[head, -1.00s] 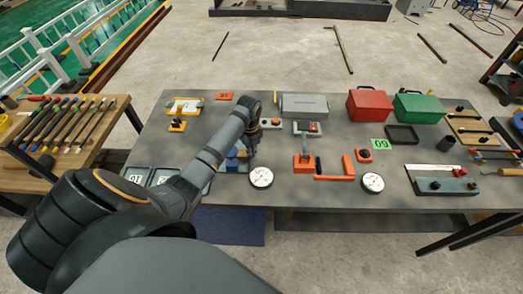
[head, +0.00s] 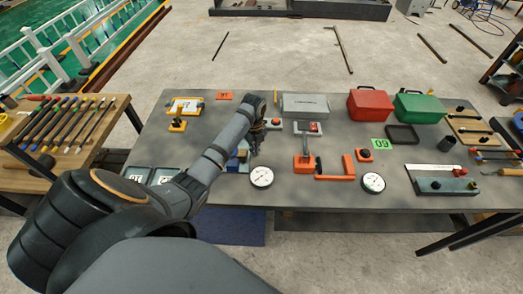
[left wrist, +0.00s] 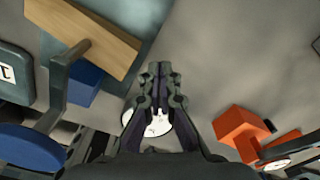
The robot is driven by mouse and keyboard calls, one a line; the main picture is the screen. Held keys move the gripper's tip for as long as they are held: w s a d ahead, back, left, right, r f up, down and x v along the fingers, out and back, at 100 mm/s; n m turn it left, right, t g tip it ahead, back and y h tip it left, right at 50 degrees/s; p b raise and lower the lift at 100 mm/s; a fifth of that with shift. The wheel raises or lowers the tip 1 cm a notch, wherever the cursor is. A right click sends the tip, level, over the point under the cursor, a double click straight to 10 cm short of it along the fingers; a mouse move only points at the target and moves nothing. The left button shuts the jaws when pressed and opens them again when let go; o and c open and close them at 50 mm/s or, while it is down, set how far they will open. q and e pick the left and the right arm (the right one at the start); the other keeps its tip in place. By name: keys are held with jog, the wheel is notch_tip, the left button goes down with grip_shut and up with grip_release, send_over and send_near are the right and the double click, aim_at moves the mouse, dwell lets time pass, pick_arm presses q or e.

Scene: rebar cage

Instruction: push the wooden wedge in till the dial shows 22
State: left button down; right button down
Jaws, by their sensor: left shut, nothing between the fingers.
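The wooden wedge (left wrist: 104,38) shows in the left wrist view as a tan piece at upper left, beside a blue block (left wrist: 85,85). In the head view the blue fixture (head: 236,161) is partly hidden by my left arm, and I cannot make out the wedge clearly. A white round dial (head: 261,177) stands just in front of the fixture; its reading is too small to tell. My left gripper (left wrist: 160,72) is shut and empty, to the right of the wedge and apart from it. It partly covers the dial in the wrist view. My right gripper is not in view.
An orange clamp-like fixture (head: 304,162) and a second dial (head: 373,182) stand to the right. Red (head: 369,104) and green (head: 418,107) boxes are at the back. A grey case (head: 305,105) lies behind the gripper. Bare tabletop (head: 215,110) shows behind my left forearm.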

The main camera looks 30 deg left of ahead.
pick_arm(q)
jog(key=shift+w+d+b, duration=0.45)
jog(key=shift+w+d, duration=1)
jog(key=shift+w, duration=0.3)
jog(key=shift+r, duration=0.1)
jog(key=shift+w+a+r+p, duration=0.2)
jog(key=shift+w+r+p, duration=0.1)
jog(key=shift+r, duration=0.15)
jog(key=shift+w+a+r+p, duration=0.2)
jog(key=shift+w+r+p, duration=0.1)
jog(key=shift+r, duration=0.15)
jog(key=shift+w+a+r+p, duration=0.25)
jog(key=shift+w+a+r, duration=0.1)
jog(key=shift+w+r, duration=0.3)
jog(key=shift+w+a+r+p, duration=0.25)
jog(key=shift+w+a+r, duration=0.15)
jog(key=shift+r, duration=0.45)
jog(key=shift+d+f, duration=0.1)
